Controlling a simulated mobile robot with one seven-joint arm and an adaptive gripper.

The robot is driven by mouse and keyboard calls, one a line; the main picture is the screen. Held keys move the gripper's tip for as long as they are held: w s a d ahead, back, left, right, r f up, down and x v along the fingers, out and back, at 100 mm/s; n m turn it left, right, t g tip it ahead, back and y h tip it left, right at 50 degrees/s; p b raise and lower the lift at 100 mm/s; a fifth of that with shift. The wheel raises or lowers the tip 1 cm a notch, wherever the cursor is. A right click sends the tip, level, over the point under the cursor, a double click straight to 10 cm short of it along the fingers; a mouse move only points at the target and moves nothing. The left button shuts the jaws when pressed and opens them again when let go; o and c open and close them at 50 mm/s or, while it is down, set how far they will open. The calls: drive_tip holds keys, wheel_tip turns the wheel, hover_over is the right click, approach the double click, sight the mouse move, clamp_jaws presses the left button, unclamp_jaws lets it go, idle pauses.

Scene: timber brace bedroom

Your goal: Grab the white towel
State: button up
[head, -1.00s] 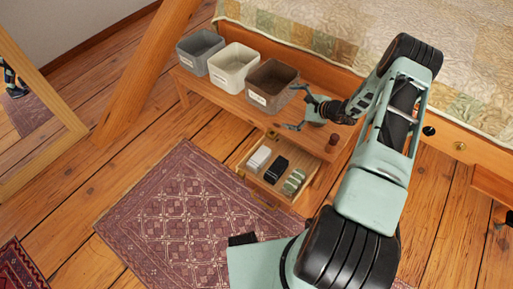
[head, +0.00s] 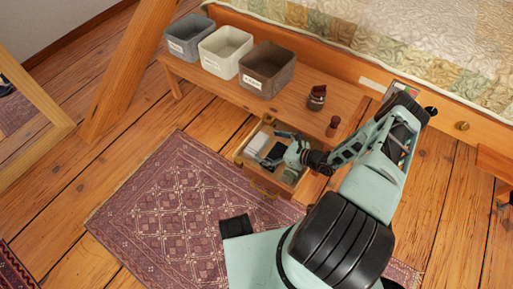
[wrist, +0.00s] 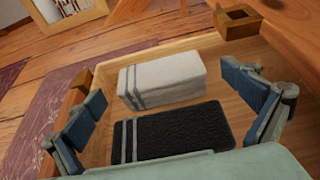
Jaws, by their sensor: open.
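The white towel (wrist: 165,80) is a folded block with grey stripes at its left end. It lies in the open drawer (wrist: 215,45), and it also shows in the head view (head: 258,142). A black striped towel (wrist: 170,133) lies beside it, nearer my gripper. My gripper (wrist: 165,100) is open and empty above the drawer, its blue-padded fingers spread wide to the left and right of the towels. In the head view my gripper (head: 280,147) reaches over the drawer and partly hides the dark and green items in it.
Grey (head: 187,40), white (head: 226,52) and brown (head: 267,70) bins stand on the wooden bench (head: 330,100). A small jar (head: 317,97) and a dark red-brown object (head: 333,126) stand to their right. A patterned rug (head: 185,205) lies in front of the drawer.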

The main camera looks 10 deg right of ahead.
sight(260, 145)
drive_tip(key=b+x, duration=0.1)
drive_tip(key=x, duration=0.1)
drive_tip(key=b+x, duration=0.1)
drive_tip(key=x, duration=0.2)
drive_tip(key=shift+s+f, duration=0.2)
drive_tip(key=shift+f, duration=0.2)
drive_tip(key=shift+w+a, duration=0.15)
drive_tip(key=shift+r, duration=0.1)
drive_tip(key=c, duration=1)
